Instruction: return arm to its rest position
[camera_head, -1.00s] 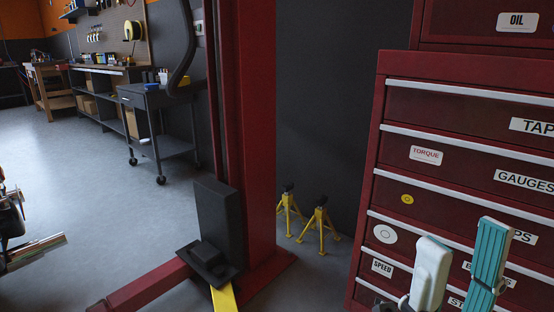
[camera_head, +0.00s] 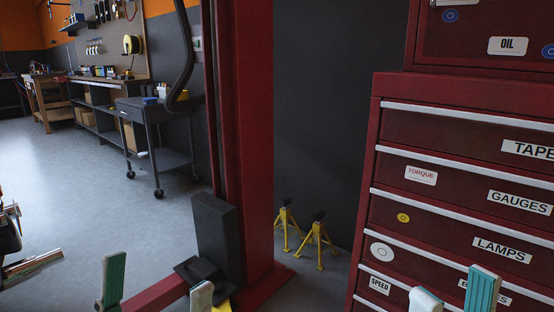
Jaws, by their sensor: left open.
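My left gripper (camera_head: 156,289) is in the lower left of the head view, in front of the red lift's base arm. Its two fingertips, one teal and one pale, stand well apart with nothing between them. My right gripper (camera_head: 453,291) is at the bottom right, in front of the lower drawers of the red tool cabinet (camera_head: 428,182). Its pale and teal fingertips stand apart, with no object visible between them. The lower parts of both grippers and most of both arms are out of view.
A red lift post (camera_head: 247,140) with a black block (camera_head: 215,235) stands in the middle. Two yellow jack stands (camera_head: 318,246) are behind it. A grey cart (camera_head: 160,155) and workbenches line the back left.

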